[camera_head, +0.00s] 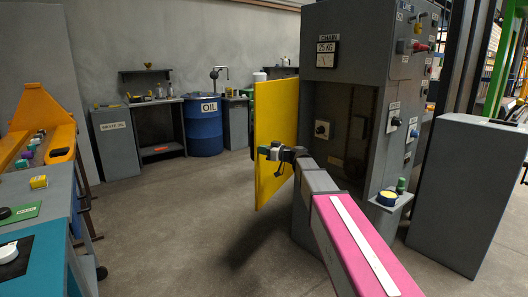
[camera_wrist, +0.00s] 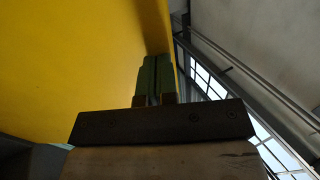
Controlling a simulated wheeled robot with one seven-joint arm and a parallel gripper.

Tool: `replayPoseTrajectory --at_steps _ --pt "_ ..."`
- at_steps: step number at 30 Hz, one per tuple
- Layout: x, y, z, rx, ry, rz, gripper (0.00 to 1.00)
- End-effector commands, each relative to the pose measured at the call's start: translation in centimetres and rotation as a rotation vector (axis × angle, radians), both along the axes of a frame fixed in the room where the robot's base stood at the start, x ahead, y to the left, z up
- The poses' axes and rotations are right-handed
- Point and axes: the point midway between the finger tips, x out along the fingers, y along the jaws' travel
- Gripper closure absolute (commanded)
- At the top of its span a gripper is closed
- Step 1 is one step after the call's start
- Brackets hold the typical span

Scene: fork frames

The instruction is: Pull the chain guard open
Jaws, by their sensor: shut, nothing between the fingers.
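The chain guard (camera_head: 272,112) is a yellow panel at the left side of the grey cabinet (camera_head: 328,20) labelled "CHAIN 25 KG". It stands swung out from the front, and the dark opening (camera_head: 352,110) beside it is exposed. My gripper (camera_head: 263,151) is at the lower part of the panel, in front of it in the head view. In the wrist view its green fingers (camera_wrist: 154,66) are together and empty, close to the yellow panel (camera_wrist: 70,60). I cannot tell whether they touch it. No handle on the panel can be made out.
A small shelf (camera_head: 390,200) with a blue-and-yellow button sticks out at the cabinet's lower right. A grey box (camera_head: 465,190) stands to the right. A blue oil drum (camera_head: 203,130) is at the back. The workbench (camera_head: 40,210) is at left; the floor between is clear.

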Motion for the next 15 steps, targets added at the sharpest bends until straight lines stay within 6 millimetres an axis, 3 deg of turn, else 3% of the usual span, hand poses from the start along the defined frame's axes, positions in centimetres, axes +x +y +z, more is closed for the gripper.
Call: replayPoseTrajectory --at_steps 8,15 --pt "0.4 1.1 0.0 0.0 0.0 -0.02 1.0" --pt "2.5 5.4 0.0 0.0 0.0 -0.102 1.0"
